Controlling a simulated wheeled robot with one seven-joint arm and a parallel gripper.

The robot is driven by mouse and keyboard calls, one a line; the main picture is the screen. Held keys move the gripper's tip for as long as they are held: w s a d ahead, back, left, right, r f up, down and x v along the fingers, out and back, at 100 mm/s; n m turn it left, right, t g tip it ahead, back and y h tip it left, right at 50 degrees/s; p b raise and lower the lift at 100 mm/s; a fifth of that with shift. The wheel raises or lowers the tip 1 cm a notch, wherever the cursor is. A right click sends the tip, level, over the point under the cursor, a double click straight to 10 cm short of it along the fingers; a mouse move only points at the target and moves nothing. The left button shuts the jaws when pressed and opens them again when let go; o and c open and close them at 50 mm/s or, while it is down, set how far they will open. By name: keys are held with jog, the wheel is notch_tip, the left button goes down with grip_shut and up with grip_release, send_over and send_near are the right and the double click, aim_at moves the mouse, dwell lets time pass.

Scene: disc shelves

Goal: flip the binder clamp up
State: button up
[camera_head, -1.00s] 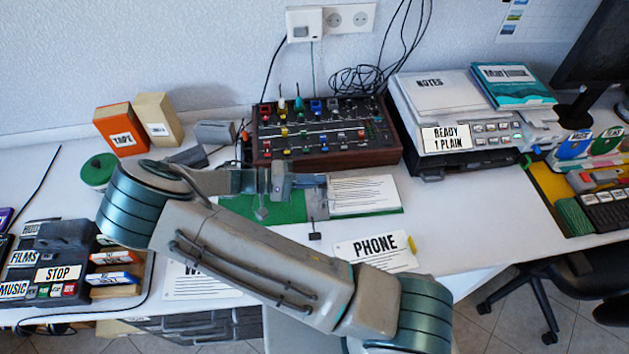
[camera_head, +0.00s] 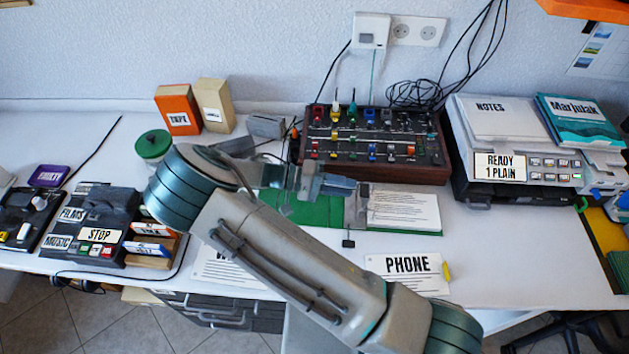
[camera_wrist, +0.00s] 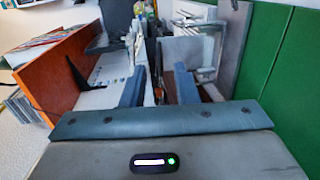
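The binder is a green board (camera_head: 318,212) with a white printed sheet (camera_head: 404,211) on its right part. The binder clamp, a grey metal plate (camera_head: 356,208), lies across it at the left edge of the sheet, with a small dark tab toward the front edge. My gripper (camera_head: 334,185) is just above and left of the clamp, over the back of the board. In the wrist view the two blue-grey fingers of my gripper (camera_wrist: 160,88) stand apart, with a gap between them. Grey metal parts show beyond the fingers, and the green board (camera_wrist: 290,80) is at the right. Contact with the clamp cannot be told.
A control box (camera_head: 372,160) with coloured knobs stands close behind the binder. A PHONE card (camera_head: 408,272) lies in front. A green round tin (camera_head: 153,147) and a black device (camera_head: 90,226) are left; a printer (camera_head: 508,165) is right. White desk is clear between binder and printer.

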jog(key=a+r+b, duration=0.1)
jog(key=a, duration=0.9)
jog(key=shift+w+a+r, duration=0.15)
jog(key=shift+a+r, duration=0.05)
jog(key=shift+r, duration=0.1)
jog(key=s+d+r+g+y, duration=0.1)
jog(key=d+r+g+y, duration=0.1)
jog(key=d+r+y, duration=0.4)
jog(key=s+d+r+g+y, duration=0.2)
jog(key=d+r+y, duration=0.15)
jog(key=d, duration=0.45)
jog(key=s+d+r+t+y, duration=0.6)
jog(key=s+d+r+t, duration=0.1)
jog(key=s, duration=0.4)
jog(key=shift+s+d+r+y, duration=0.35)
jog(key=shift+d+r, duration=0.15)
jog(key=shift+r, duration=0.1)
jog(key=shift+w, duration=0.1)
